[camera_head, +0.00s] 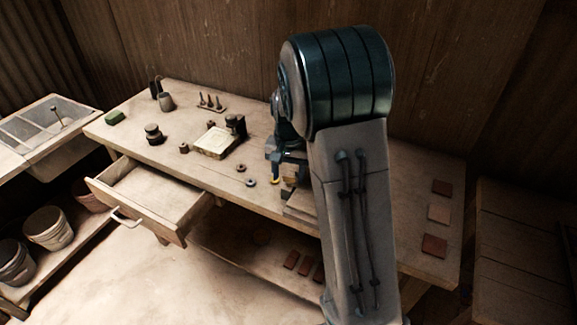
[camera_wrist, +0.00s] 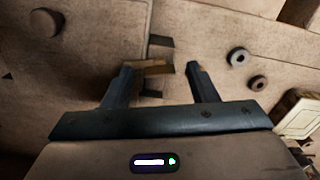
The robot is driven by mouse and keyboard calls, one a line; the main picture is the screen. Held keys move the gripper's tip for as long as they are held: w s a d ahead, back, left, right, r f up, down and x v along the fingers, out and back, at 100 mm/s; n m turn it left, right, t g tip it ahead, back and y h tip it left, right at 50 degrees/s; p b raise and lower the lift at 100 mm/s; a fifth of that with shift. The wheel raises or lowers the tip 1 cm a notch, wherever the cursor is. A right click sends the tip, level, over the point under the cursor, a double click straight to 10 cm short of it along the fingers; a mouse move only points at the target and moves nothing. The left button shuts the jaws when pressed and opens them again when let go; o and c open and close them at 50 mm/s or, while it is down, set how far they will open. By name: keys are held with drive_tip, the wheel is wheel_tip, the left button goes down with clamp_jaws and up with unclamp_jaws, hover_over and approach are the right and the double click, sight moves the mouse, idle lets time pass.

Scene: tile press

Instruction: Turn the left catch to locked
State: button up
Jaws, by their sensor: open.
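A brass-coloured bar (camera_wrist: 150,67), which looks like the left catch, lies between the fingers of my gripper (camera_wrist: 160,70) in the wrist view. Its left end meets the left finger in the picture; I cannot tell whether they touch. The right finger stands apart from its other end. Dark blocks (camera_wrist: 161,41) sit beside the bar. In the head view my gripper (camera_head: 283,172) is low over the bench, with a small yellow piece (camera_head: 275,181) at it. My arm hides most of the press, and the catch's locked or unlocked marking cannot be read.
Two dark rings (camera_head: 250,182) lie on the bench (camera_head: 215,177) left of my gripper. A pale block (camera_head: 215,142) stands further left. An open drawer (camera_head: 150,198) juts out at the front left. Three tiles (camera_head: 438,212) lie at the right end.

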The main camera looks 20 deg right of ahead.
wheel_tip(320, 180, up, 14)
drive_tip(key=shift+b, duration=0.35)
drive_tip(key=shift+f, duration=0.1)
